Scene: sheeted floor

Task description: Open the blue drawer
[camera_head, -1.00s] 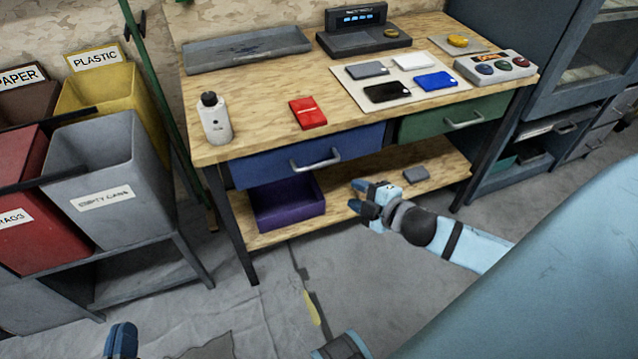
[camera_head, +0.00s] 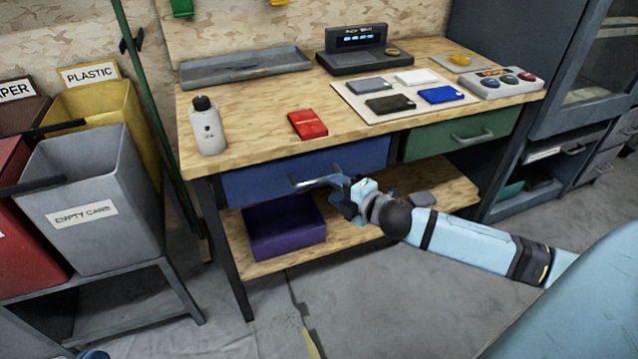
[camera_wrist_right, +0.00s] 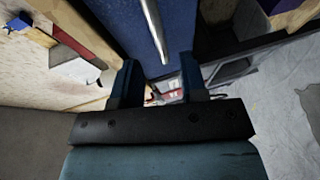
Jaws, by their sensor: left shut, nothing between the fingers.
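The blue drawer (camera_head: 255,178) is under the left part of the wooden tabletop and looks closed. Its silver handle (camera_head: 306,184) is partly hidden by my right gripper (camera_head: 345,190), which is at the handle's right end. In the right wrist view, my right gripper (camera_wrist_right: 158,75) has its fingers apart. The handle (camera_wrist_right: 152,25) runs down towards the gap between the fingertips, with the blue drawer front (camera_wrist_right: 120,25) behind it. I cannot tell whether the fingers touch it. Only a small blue tip of my left gripper (camera_head: 92,355) shows at the bottom left edge.
A green drawer (camera_head: 440,139) is to the right. A purple bin (camera_head: 285,235) stands on the lower shelf (camera_head: 340,235). On the tabletop are a white bottle (camera_head: 209,130) and a red case (camera_head: 307,124). The floor (camera_head: 400,300) in front is clear.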

